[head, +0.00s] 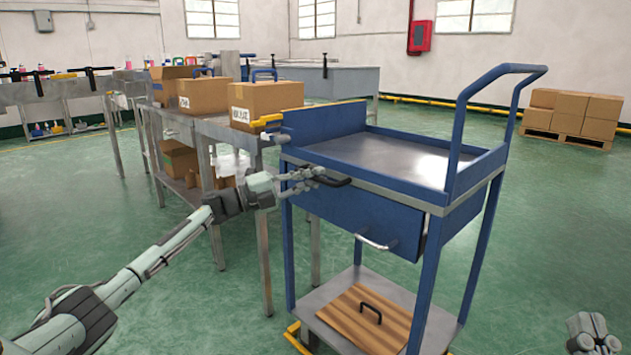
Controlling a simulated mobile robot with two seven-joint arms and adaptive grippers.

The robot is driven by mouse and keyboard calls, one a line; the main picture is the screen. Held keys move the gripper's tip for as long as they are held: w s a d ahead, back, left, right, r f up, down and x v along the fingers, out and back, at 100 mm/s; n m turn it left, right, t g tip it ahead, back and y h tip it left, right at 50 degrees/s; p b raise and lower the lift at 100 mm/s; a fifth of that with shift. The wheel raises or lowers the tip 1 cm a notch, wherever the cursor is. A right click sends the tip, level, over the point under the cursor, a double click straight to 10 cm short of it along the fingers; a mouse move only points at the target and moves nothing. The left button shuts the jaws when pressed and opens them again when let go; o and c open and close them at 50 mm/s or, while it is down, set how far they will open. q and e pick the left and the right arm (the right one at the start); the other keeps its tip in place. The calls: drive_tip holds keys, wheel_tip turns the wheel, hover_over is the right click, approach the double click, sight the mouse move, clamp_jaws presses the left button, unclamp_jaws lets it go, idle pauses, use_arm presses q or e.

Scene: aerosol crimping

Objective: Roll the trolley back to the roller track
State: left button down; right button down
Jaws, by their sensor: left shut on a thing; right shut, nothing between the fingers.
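The blue trolley (365,215) stands upright in the middle of the head view, with a grey top tray, a drawer and a tall push handle (461,125) on the right. My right gripper (594,340) is shut and empty at the lower right, apart from the trolley. A long metal stand (215,130) with cardboard boxes (266,98) on it ends close to the trolley's left side; I cannot make out rollers on it.
A wooden board (362,320) with a black handle lies on the trolley's lower shelf. Stacked boxes (573,113) stand on a pallet at the back right. Metal benches (45,92) line the back left. The green floor right of the trolley is clear.

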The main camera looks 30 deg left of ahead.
use_arm(q)
drive_tip(key=shift+a+r, duration=0.1)
drive_tip(key=shift+a, duration=0.2)
drive_tip(key=c, duration=1.8)
unclamp_jaws()
drive_tip(key=shift+w, duration=0.1)
drive_tip(key=shift+o, duration=1.1)
drive_tip(key=v, duration=1.2)
drive_tip(key=shift+d, duration=0.1)
